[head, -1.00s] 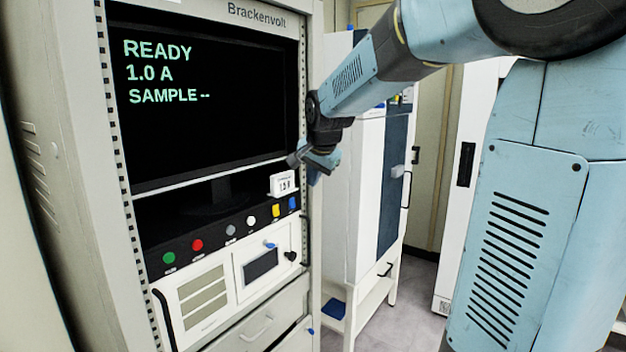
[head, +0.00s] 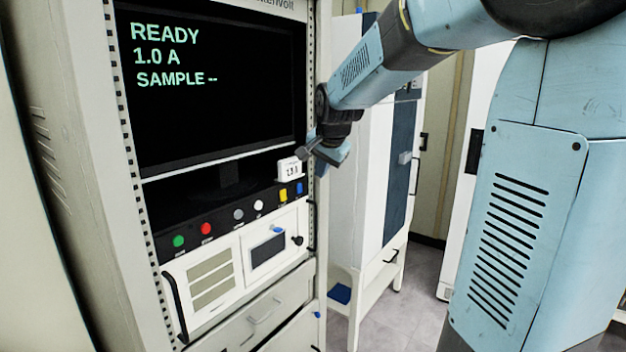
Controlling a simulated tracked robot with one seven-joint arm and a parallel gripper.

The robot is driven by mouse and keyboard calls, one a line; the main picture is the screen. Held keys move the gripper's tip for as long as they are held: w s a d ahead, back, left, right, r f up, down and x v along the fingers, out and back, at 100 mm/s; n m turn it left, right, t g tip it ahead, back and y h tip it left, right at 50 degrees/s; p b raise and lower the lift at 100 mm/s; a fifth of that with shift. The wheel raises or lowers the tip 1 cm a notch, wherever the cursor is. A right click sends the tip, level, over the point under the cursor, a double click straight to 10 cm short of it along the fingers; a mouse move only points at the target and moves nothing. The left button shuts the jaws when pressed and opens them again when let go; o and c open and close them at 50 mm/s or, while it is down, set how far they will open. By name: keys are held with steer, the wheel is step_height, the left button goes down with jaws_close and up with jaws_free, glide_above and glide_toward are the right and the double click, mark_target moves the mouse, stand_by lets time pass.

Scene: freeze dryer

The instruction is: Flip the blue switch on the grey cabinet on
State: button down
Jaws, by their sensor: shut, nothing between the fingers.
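The grey cabinet (head: 77,215) stands at the left with a dark monitor and a black button strip below it. The blue switch (head: 299,188) is a small blue piece at the right end of that strip, beside a yellow one. I cannot tell its position, on or off. My gripper (head: 303,153) is above the blue switch in the picture, near the cabinet's right edge. It is shut and empty, and appears apart from the switch.
A small white display card (head: 290,171) stands on the strip just below my gripper. The strip also carries green (head: 178,241), red (head: 206,229), grey and white buttons. A white panel with a blue knob (head: 277,229) is below. A white cabinet (head: 352,190) stands close on the right.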

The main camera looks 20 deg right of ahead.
mark_target(302, 191)
steer(key=shift+w+a+f, duration=0.35)
steer(key=shift+w+f, duration=1)
steer(key=shift+w, duration=0.1)
steer(key=shift+w+a+f, duration=0.4)
steer(key=shift+w+f, duration=0.95)
steer(key=shift+w, duration=0.05)
steer(key=shift+w+a+f, duration=0.35)
steer(key=shift+w+f, duration=1)
steer(key=shift+w, duration=0.1)
steer(key=shift+w+a+f, duration=0.1)
steer(key=shift+w+a, duration=0.05)
steer(key=shift+r, duration=0.85)
